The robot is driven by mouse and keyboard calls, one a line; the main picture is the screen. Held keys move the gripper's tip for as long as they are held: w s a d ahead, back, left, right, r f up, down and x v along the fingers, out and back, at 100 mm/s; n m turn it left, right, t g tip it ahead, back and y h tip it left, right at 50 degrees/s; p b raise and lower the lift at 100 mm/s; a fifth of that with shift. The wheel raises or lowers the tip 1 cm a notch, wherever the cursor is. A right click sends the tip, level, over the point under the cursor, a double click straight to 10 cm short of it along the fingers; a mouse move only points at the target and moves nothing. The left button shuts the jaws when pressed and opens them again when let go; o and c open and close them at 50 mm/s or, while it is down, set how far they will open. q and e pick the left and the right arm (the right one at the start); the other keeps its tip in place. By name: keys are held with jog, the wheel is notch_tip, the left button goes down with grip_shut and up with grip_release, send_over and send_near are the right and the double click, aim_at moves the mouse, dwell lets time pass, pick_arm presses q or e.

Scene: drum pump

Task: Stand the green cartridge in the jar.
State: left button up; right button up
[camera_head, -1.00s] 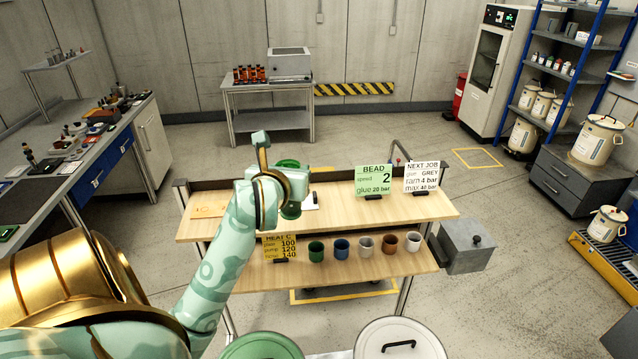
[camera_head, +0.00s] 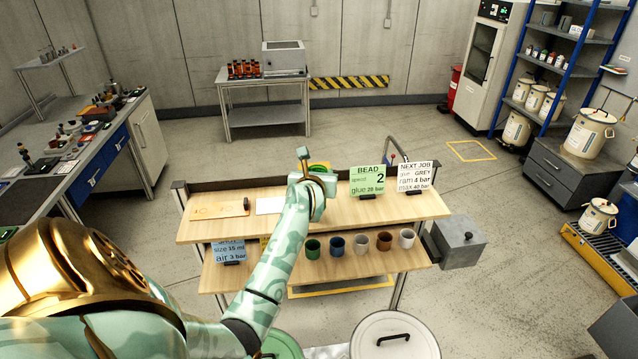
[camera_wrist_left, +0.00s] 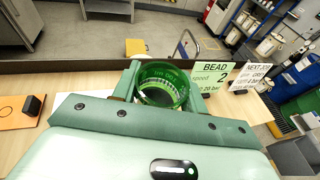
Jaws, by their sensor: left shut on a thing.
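My left gripper (camera_head: 318,187) is above the upper shelf of the wooden bench, left of the green BEAD sign. In the left wrist view its fingers (camera_wrist_left: 160,88) are shut on a round, hollow green body, which I take to be the green cartridge (camera_wrist_left: 163,72). I look into its open end, with lettering on the inner wall. In the head view, the arm and hand hide most of it. I cannot make out the jar for certain; the hand may hide it. My right gripper is not in view.
The upper shelf (camera_head: 400,208) carries the BEAD sign (camera_head: 367,179), the NEXT JOB sign (camera_head: 413,175), a white card (camera_head: 270,206) and an orange card (camera_head: 220,211). Several coloured cups (camera_head: 360,244) stand on the lower shelf. A grey box (camera_head: 458,243) sits at the bench's right end.

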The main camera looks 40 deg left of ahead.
pick_arm(q)
jog(key=f, duration=0.2)
jog(key=f+p, duration=0.1)
jog(key=shift+w+f, duration=0.1)
jog(key=shift+w, duration=0.15)
jog(key=shift+f, duration=0.2)
jog(key=shift+f, duration=0.1)
jog(key=o, duration=1)
jog(key=shift+f, duration=0.1)
jog(key=o, duration=0.4)
jog(key=shift+c, duration=0.2)
